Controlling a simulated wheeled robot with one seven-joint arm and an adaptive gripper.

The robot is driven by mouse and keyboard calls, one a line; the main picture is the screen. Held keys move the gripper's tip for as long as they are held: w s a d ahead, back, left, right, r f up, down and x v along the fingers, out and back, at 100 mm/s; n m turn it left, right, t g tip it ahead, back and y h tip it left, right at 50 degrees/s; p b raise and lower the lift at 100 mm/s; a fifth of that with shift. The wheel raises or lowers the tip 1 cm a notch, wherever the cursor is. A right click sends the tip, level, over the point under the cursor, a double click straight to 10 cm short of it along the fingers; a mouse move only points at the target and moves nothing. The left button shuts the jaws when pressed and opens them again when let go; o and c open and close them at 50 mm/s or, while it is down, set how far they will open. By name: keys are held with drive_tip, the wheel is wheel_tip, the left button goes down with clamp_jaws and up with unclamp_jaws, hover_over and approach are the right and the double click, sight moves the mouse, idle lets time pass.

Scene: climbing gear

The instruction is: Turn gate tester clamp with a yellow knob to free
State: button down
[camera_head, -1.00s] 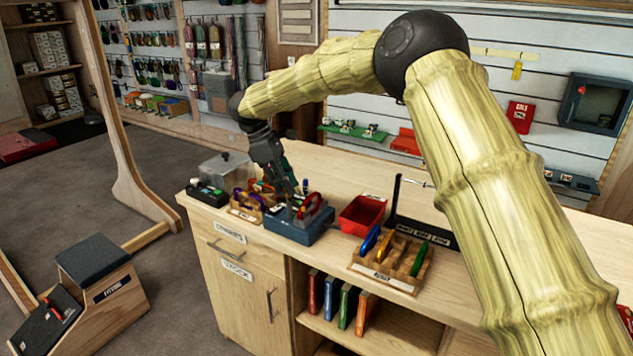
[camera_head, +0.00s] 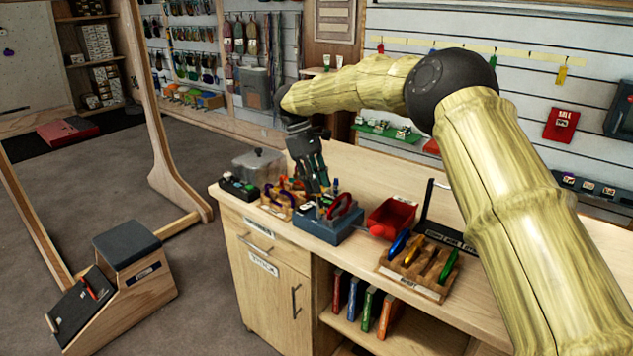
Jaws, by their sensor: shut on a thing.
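The gate tester (camera_head: 332,230) is a blue box on the wooden counter, left of the red bin. A dark red carabiner (camera_head: 341,206) stands upright on its top. My gripper (camera_head: 319,189) points down at the back left of the tester's top, just behind the carabiner. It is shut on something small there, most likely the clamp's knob. The fingers and the small size hide the yellow knob, so I cannot tell which way it is turned. I cannot see whether the carabiner is clamped or loose.
A red bin (camera_head: 391,218) and a wooden rack (camera_head: 413,275) with coloured carabiners stand right of the tester. A wooden holder (camera_head: 276,207), a black tray (camera_head: 238,189) and a clear lidded box (camera_head: 259,166) crowd the left. Some bare counter (camera_head: 375,170) lies behind.

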drive_tip(key=shift+w+d+r, duration=0.1)
drive_tip(key=shift+r, duration=0.1)
drive_tip(key=c, duration=1.1)
unclamp_jaws()
drive_tip(key=shift+c, duration=0.2)
drive_tip(key=shift+f, duration=0.1)
drive_tip(key=v, duration=1.2)
